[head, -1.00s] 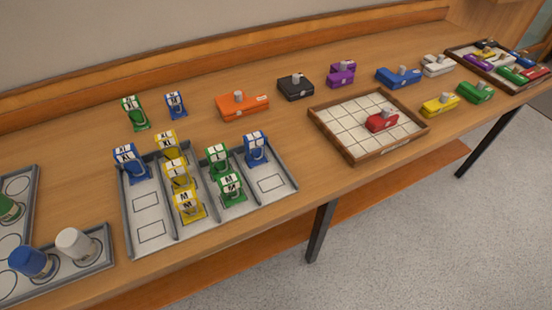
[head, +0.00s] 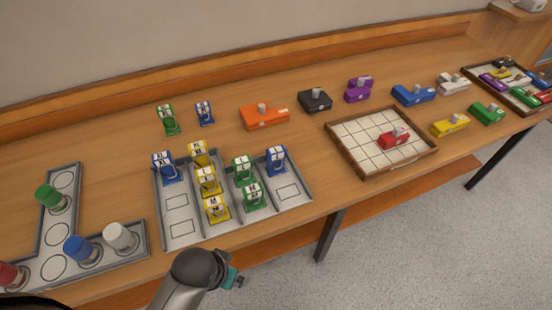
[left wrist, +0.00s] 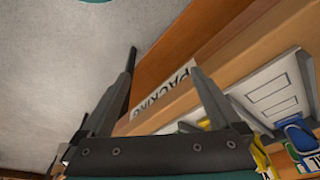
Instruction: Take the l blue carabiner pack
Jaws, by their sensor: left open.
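Three blue carabiner packs show in the head view: one (head: 166,168) at the back of the grey tray's left lane, one (head: 276,161) at the back of its right lane, and one (head: 205,113) on the table behind the tray (head: 180,230). Their size letters are too small to read surely there. My left gripper (left wrist: 163,66) is open and empty, with fingers spread in front of the table's front edge. The left wrist view shows a blue pack (left wrist: 300,138) at lower right, apart from the fingers. My right gripper is not in view.
Yellow packs (head: 207,182) and green packs (head: 243,169) stand in the middle lanes. A green pack (head: 168,121) stands behind the tray. A bottle rack (head: 140,238) is at left; a wooden grid tray (head: 362,160) is at right. The table's front edge lies below the grey tray.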

